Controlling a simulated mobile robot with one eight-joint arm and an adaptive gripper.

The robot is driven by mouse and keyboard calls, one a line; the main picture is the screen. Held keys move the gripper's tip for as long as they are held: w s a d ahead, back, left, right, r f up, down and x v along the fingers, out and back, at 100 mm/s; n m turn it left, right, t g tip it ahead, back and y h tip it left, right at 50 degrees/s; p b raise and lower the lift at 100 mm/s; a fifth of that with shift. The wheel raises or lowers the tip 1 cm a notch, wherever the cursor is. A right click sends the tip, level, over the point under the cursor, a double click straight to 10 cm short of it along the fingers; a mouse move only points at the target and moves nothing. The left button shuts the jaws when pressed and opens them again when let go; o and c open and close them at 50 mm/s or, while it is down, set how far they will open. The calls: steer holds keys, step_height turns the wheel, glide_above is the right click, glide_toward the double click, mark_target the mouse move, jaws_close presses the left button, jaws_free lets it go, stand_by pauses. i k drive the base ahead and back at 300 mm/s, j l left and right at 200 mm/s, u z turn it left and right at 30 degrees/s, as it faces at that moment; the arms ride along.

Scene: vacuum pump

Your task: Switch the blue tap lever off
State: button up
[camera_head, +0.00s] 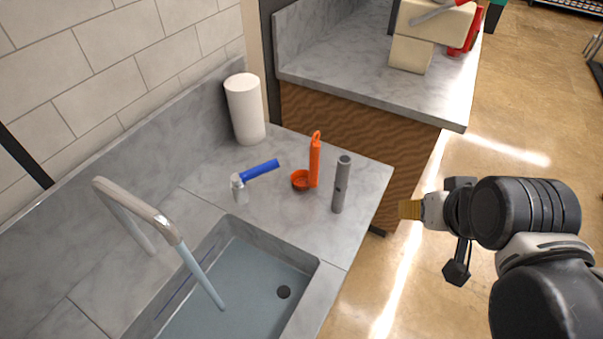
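The blue tap lever (260,169) sticks out to the right and slightly upward from a short silver tap body (239,188) on the grey marble counter, behind the sink. My gripper (409,210) is at the right, over the floor beyond the counter's right edge. It is well apart from the lever, pointing left toward the counter. Its yellowish tips show small and edge-on, so I cannot tell whether they are open or shut. I see nothing held in it.
An orange upright holder (314,162) with a round cup and a grey cylinder (341,185) stand between the lever and my gripper. A white paper roll (245,108) stands behind. The curved faucet (140,207) and sink (246,292) are at the front left. Another counter (350,75) is behind.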

mark_target(237, 179)
steer(key=u, duration=1.1)
steer(key=i+l, duration=0.15)
